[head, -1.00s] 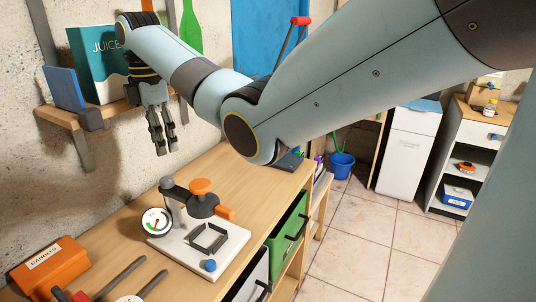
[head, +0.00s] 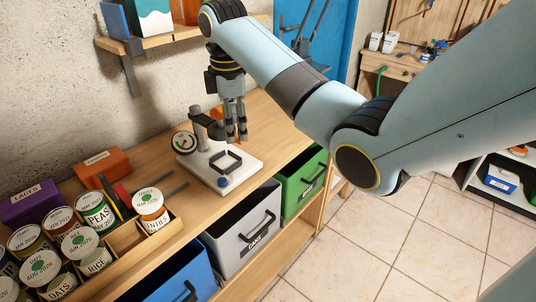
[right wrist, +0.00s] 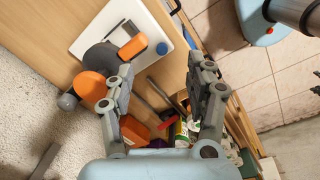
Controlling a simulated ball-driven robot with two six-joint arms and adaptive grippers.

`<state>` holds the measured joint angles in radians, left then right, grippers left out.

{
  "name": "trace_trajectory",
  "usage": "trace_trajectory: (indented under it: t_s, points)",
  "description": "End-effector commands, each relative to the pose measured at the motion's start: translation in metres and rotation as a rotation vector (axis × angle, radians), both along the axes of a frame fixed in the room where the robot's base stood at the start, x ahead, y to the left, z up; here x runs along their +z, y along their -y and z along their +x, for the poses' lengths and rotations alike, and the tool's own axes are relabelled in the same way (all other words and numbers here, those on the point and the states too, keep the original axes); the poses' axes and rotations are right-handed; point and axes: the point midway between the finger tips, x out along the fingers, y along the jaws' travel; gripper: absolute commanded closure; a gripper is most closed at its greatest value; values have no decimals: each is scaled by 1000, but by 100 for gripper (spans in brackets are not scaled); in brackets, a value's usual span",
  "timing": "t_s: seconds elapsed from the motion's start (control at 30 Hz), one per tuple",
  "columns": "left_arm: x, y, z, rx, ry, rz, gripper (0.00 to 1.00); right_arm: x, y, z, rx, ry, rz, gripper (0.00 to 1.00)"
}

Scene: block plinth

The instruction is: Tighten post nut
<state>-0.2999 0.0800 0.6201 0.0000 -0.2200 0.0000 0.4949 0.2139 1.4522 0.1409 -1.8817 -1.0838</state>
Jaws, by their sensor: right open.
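A clamp fixture with a white base plate (head: 243,163) stands on the wooden bench. It carries a grey post, a dial gauge (head: 184,142), a dark square frame and a blue knob (head: 223,182). An orange round knob (right wrist: 92,85) sits by the dark arm in the right wrist view, with an orange block (right wrist: 133,46) beyond it. In the head view my right gripper (head: 236,138) points down just behind the fixture and partly hides its orange parts. Its fingers (right wrist: 162,68) are apart and empty, with the knob left of them. My left gripper is not in view.
Several labelled cans (head: 80,243) and an orange box (head: 102,167) stand on the bench at left. Grey (head: 243,225) and green (head: 300,184) bins sit under it. A wall shelf (head: 160,39) is above. The tiled floor at right is clear.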

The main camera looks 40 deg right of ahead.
Motion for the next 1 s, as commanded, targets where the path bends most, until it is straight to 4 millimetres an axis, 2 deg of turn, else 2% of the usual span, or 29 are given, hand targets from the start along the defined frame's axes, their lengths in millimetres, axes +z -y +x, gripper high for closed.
trace_trajectory:
  t_s: [0.2,0.5,0.7,1.0]
  points:
    - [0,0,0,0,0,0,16,-28,-11,-35,-112,37,-7,45]
    - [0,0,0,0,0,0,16,-52,-24,-84,-268,94,-2,45]
    - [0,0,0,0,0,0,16,-57,-29,-101,-324,116,5,45]
    - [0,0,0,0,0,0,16,-58,-30,-104,-336,121,7,45]
